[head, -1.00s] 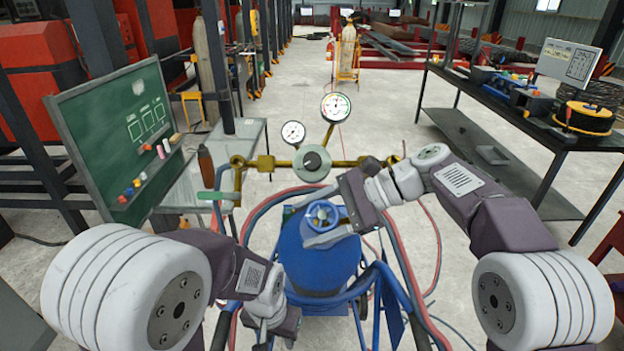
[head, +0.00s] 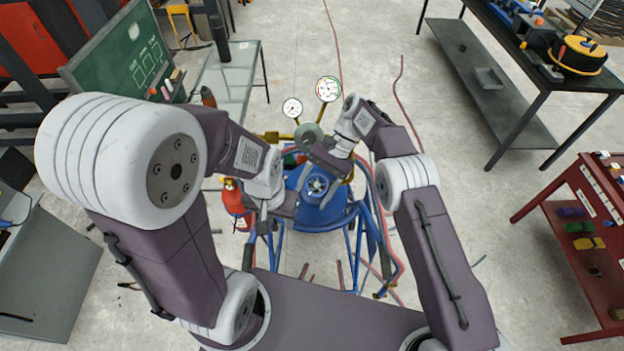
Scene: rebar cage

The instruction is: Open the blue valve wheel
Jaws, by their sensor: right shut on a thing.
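The blue valve wheel (head: 317,186) sits on top of the blue cylinder (head: 302,215) in the middle of the head view. My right gripper (head: 323,184) reaches down over it from behind and is shut on the wheel; the fingers partly cover its rim. My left gripper (head: 263,224) is lower and to the left, beside the cylinder and apart from the wheel. Its fingers are small and dark against the cart, so I cannot tell whether they are open.
Two gauges, a small one (head: 292,107) and a larger one (head: 328,89), stand just behind the wheel. A red bottle (head: 234,203) is close by my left gripper. Blue cart rails and hoses surround the cylinder. A red table (head: 585,225) stands right; open floor lies between.

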